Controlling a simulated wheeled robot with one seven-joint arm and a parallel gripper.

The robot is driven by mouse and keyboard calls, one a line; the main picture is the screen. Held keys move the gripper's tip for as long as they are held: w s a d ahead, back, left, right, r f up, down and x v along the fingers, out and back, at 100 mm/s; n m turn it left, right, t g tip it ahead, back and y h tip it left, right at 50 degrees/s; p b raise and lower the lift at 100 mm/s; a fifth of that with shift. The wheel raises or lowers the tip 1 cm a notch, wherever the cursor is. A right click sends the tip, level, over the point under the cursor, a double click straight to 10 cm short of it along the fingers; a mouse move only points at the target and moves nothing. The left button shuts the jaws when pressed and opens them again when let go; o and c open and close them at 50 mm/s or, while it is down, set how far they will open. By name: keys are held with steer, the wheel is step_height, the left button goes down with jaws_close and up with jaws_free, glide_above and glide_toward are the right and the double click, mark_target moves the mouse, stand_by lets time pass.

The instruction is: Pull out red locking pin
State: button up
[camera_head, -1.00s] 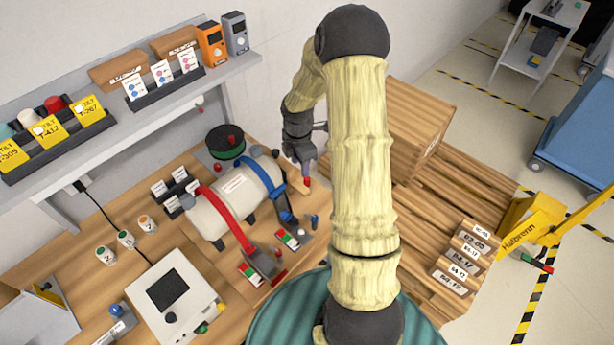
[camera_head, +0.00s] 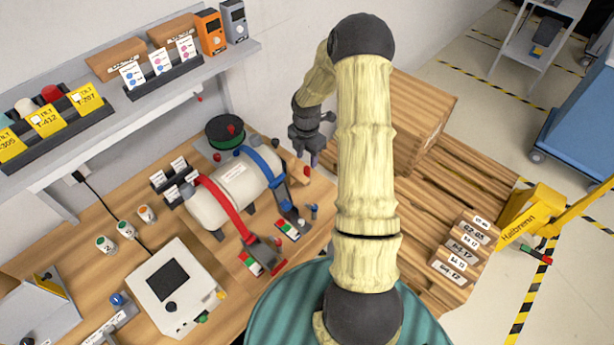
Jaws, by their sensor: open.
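A white cylindrical tank (camera_head: 212,207) lies on the wooden bench under a red strap (camera_head: 222,205) and a blue strap (camera_head: 265,166). Each strap runs down to a clamp at the front, beside a red and green label. A small red pin-like piece (camera_head: 306,172) shows by a wooden block at the tank's right end. Another small red piece (camera_head: 279,266) is beside the red strap's clamp. I cannot tell which is the locking pin. My gripper (camera_head: 314,160) is open, pointing down just above and right of the red piece by the block. Its fingertips are small and partly unclear.
A dark green spool (camera_head: 225,133) stands behind the tank. A grey shelf (camera_head: 140,118) runs above the bench at left. A white device (camera_head: 170,290) sits at front left. A large wooden crate (camera_head: 420,120) stands on slats right of my arm.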

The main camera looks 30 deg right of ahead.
mark_target(307, 168)
steer(key=shift+f+b, duration=1.65)
steer(key=shift+f, duration=1.45)
steer(key=shift+p, duration=0.35)
steer(key=shift+s, duration=0.15)
jaws_close()
steer(key=shift+r, duration=0.15)
steer(key=shift+r+p, duration=2.45)
steer(key=shift+r, duration=0.45)
